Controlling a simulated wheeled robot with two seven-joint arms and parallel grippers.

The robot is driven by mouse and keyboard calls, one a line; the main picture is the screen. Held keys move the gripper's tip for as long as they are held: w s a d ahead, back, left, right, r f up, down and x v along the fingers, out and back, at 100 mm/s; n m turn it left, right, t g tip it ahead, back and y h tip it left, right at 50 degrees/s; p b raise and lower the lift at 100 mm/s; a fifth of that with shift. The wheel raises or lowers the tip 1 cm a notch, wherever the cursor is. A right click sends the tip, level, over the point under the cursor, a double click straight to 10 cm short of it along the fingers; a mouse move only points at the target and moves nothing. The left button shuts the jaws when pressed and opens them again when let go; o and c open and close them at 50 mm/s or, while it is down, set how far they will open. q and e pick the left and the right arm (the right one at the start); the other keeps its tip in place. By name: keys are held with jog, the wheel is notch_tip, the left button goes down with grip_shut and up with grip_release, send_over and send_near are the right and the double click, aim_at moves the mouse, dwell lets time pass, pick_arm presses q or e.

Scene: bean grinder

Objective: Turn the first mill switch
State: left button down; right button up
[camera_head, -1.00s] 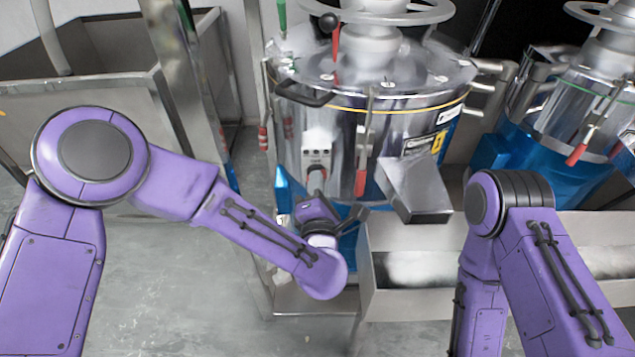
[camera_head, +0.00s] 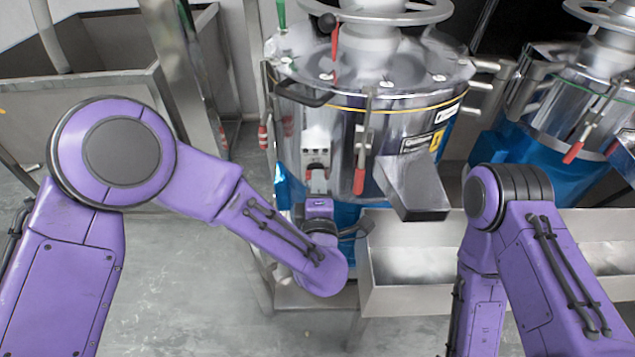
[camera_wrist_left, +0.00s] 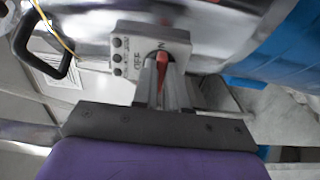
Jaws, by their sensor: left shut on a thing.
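The first mill (camera_head: 365,120) is a shiny steel drum with a blue base, in the middle of the head view. Its switch box (camera_head: 315,145) is a pale box on the front of the drum. In the head view the left gripper (camera_head: 318,182) reaches up to the box from below. My right gripper is out of view.
A steel chute (camera_head: 412,187) and a steel trough (camera_head: 410,275) are right of my left gripper. A red-handled lever (camera_head: 360,172) hangs close by. A second mill (camera_head: 570,130) stands at the right, a steel bin (camera_head: 95,75) at the left. The floor at left is clear.

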pick_arm(q)
jog(key=shift+f, duration=0.1)
jog(key=c, duration=1.2)
grip_release()
jog(key=shift+o, duration=0.2)
jog(key=s+b, duration=0.1)
jog(key=s, duration=0.9)
jog(key=shift+s, duration=0.3)
